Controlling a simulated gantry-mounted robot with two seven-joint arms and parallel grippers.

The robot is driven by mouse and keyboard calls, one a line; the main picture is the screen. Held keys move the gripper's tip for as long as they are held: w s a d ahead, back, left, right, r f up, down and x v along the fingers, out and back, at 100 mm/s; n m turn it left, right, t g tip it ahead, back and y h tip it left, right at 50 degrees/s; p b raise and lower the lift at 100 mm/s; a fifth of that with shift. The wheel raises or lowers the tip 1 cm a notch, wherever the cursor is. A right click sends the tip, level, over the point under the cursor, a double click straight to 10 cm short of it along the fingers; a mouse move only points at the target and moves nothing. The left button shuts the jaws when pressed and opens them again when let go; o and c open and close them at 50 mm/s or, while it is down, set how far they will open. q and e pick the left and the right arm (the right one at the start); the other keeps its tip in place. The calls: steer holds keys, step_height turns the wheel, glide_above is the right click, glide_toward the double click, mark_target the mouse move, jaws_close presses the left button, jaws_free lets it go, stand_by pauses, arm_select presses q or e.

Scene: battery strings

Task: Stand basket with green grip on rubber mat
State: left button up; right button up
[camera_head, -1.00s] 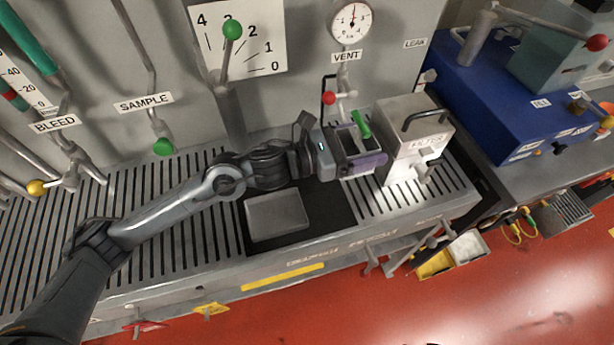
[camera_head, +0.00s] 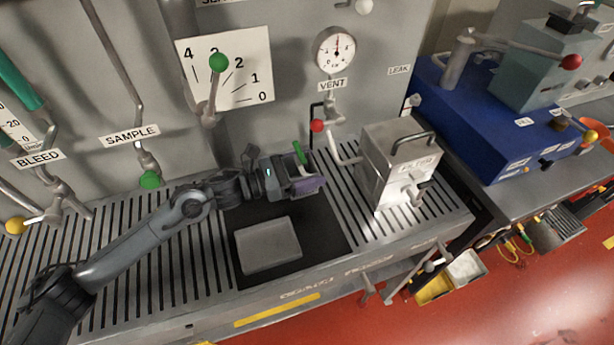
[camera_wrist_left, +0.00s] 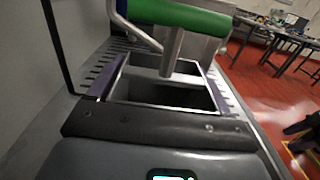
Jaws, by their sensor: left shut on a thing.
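The basket with a green grip (camera_head: 300,153) is an open metal box, upright in my left gripper (camera_head: 304,182). Purple finger pads grip its two sides. In the left wrist view the green grip (camera_wrist_left: 180,15) spans above the open basket, which looks empty inside. The black rubber mat (camera_head: 325,230) lies on the slatted bench. The basket is over or at the mat's back part. I cannot tell whether its bottom touches the mat. My right gripper is not in view.
A shallow grey tray (camera_head: 268,246) lies on the mat's front left. The metal FILTER box (camera_head: 385,175) stands to the right. A red-knobbed valve lever (camera_head: 317,126) is close behind the basket. The mat right of the tray is clear.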

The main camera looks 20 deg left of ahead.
arm_select(q)
steer(key=shift+f, duration=1.45)
steer(key=shift+f+b, duration=0.2)
steer(key=shift+b, duration=0.2)
steer(key=o, duration=1.2)
steer(key=shift+r, duration=0.1)
